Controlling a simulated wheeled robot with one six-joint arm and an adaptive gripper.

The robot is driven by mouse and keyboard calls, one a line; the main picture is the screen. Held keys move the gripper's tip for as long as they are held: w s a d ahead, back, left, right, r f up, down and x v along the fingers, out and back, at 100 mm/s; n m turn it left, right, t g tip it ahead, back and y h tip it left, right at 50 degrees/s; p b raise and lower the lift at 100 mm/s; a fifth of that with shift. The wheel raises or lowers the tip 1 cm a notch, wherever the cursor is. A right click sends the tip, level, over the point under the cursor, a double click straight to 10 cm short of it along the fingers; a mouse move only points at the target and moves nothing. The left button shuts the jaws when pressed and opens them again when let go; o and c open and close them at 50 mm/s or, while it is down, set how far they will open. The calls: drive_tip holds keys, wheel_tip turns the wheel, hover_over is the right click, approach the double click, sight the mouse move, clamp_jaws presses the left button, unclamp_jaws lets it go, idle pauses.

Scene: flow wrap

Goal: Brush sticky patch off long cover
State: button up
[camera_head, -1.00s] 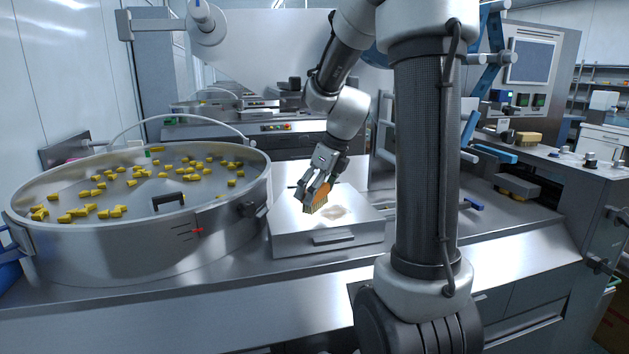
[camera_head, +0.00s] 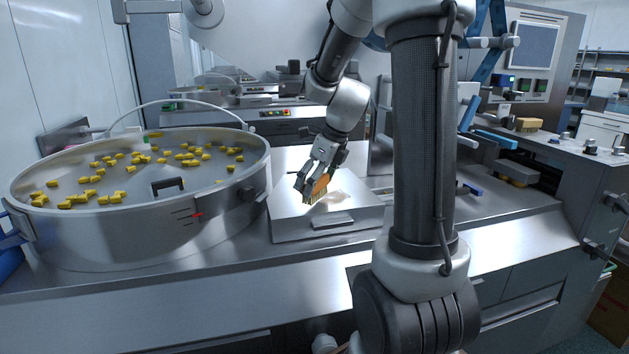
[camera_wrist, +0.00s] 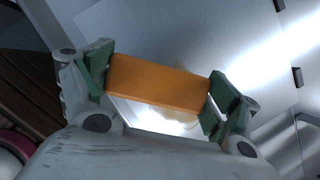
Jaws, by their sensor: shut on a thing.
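My gripper (camera_head: 316,187) is shut on an orange-backed brush (camera_wrist: 158,84), whose pale bristles point down in the head view. In the wrist view the green finger pads press on the two ends of its orange block. The long cover (camera_head: 292,203) is a flat, shiny metal lid with a front handle, to the right of the round bowl. The brush is over the middle of the cover, at or just above its surface; I cannot tell whether the bristles touch. A faint, pale brownish sticky patch (camera_head: 338,198) shows just right of the brush, partly lost in glare.
A machine with a screen (camera_head: 533,46) stands at the right. Another brush-like block (camera_head: 529,124) lies there. Bare counter (camera_head: 480,215) lies right of the cover.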

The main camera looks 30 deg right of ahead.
drive_tip(key=shift+f, duration=0.8)
drive_tip(key=shift+d, duration=0.1)
